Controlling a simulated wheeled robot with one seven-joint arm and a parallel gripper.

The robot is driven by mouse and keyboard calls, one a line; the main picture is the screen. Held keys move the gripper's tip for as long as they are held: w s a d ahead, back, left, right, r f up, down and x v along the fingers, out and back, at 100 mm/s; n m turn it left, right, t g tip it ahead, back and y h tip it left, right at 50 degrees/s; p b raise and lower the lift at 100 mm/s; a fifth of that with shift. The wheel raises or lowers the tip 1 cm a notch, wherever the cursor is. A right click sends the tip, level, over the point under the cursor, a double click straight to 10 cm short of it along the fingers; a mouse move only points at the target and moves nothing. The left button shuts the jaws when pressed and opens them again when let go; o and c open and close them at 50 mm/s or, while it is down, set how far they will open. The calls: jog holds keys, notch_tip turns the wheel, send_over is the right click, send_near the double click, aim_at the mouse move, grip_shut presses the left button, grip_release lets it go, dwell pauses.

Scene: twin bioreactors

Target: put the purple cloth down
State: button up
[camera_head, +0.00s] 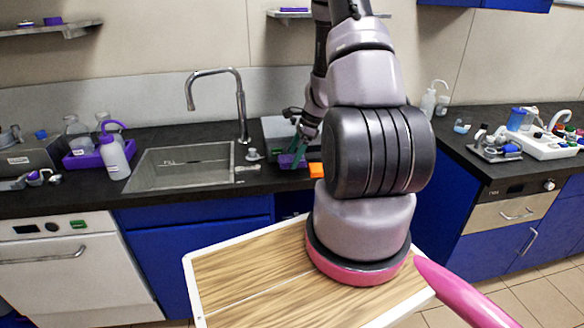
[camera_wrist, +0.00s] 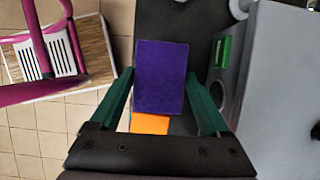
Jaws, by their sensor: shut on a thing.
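The purple cloth (camera_wrist: 160,78) is a flat dark purple rectangle between the two green fingers of my gripper (camera_wrist: 159,82) in the wrist view. My gripper is shut on it. In the head view my gripper (camera_head: 296,148) is over the back counter, right of the sink, with a bit of the purple cloth (camera_head: 288,161) showing below it. The arm hides part of this area. I cannot tell whether the cloth touches the counter.
An orange block (camera_wrist: 150,124) lies close by the cloth; it also shows in the head view (camera_head: 315,170). A grey device (camera_wrist: 280,90) stands right of my gripper in the wrist view. The sink (camera_head: 180,167) is to the left. Bottles and a purple tray (camera_head: 85,161) stand farther left.

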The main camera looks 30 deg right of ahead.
aim_at(294, 174)
notch_tip(294, 174, down, 4)
jog(key=shift+d+f, duration=0.1)
jog(key=shift+f, duration=0.05)
dwell(0.3)
